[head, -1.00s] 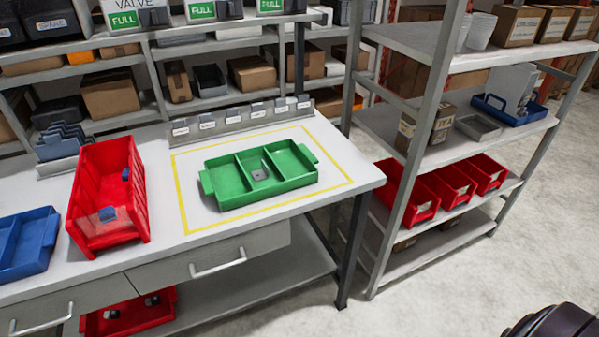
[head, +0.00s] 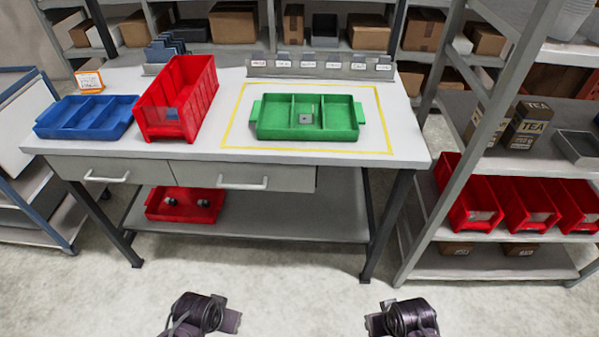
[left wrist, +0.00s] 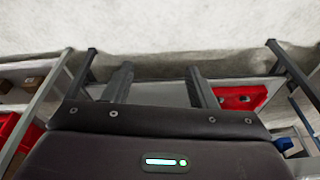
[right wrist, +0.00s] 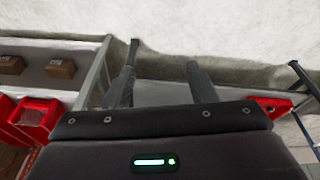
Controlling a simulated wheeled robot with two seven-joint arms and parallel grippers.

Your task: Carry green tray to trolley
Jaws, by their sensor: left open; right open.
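The green tray (head: 307,136) lies flat on the white workbench in the head view, inside a yellow outline. It has three compartments, an end handle on each side, and a small grey item (head: 305,118) in the middle compartment. A blue-framed cart (head: 62,225), likely the trolley, stands left of the bench, cut off by the picture edge. My left gripper (left wrist: 160,86) is open and empty in the left wrist view. My right gripper (right wrist: 163,82) is open and empty in the right wrist view. Both are in front of the bench, well apart from the tray.
A red bin (head: 157,129) and a blue tray (head: 88,135) stand left of the green tray. A row of labelled card holders (head: 322,69) is behind it. A grey shelf rack (head: 470,262) with red bins stands to the right. Floor (head: 290,285) before the bench is clear.

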